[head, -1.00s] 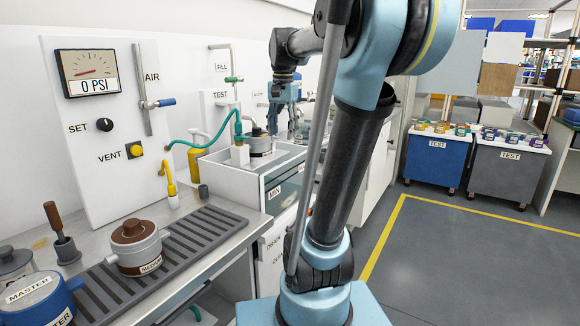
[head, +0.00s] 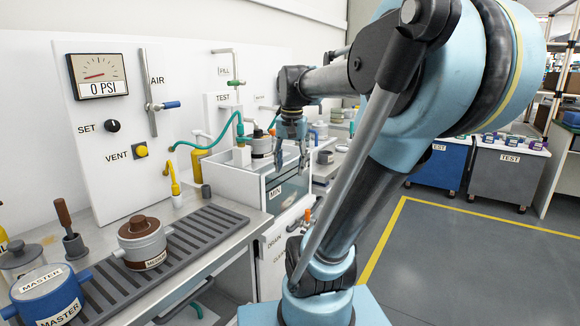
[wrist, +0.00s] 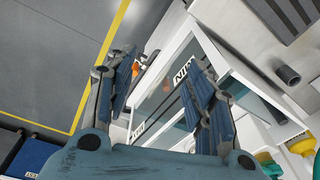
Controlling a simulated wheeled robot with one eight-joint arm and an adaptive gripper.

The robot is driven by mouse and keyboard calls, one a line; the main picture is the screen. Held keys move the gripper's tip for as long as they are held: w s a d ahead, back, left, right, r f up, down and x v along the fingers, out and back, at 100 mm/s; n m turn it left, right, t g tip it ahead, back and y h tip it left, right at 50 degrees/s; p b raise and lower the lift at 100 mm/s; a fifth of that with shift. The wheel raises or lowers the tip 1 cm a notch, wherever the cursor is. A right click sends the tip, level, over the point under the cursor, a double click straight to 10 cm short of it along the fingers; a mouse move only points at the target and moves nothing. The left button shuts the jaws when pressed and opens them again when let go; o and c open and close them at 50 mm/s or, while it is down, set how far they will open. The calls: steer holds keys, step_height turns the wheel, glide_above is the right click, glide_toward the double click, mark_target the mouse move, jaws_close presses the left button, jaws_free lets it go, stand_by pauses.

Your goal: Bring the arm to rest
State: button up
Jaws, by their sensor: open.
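My gripper (head: 292,162) points down in front of the water tank (head: 235,178) in the head view, at the end of my raised, bent arm. In the wrist view my gripper (wrist: 163,68) has its two fingers spread wide with nothing between them. The tank's front window with its MIN label (wrist: 184,75) shows beyond the fingers. I cannot tell the exact gap between the fingers and the tank.
A ribbed rack (head: 190,245) on the bench holds a brown-lidded pot (head: 143,245); a blue MASTER pot (head: 45,297) stands left. The gauge (head: 98,75) reads 0 PSI. Carts (head: 508,175) stand at the back right. The floor (head: 455,260) between is clear.

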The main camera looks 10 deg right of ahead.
steer(key=shift+s+f, duration=0.15)
steer(key=shift+s, duration=0.05)
steer(key=s+f+n, duration=0.2)
steer(key=s+f, duration=0.4)
steer(key=f, duration=0.3)
steer(key=s+f+n, duration=0.3)
steer(key=s+f, duration=0.3)
steer(key=f, duration=0.3)
steer(key=shift+s+f+t, duration=0.2)
steer(key=shift+s+t, duration=0.1)
steer(key=shift+t, duration=0.1)
steer(key=shift+w+f, duration=0.2)
steer(key=shift+w, duration=0.25)
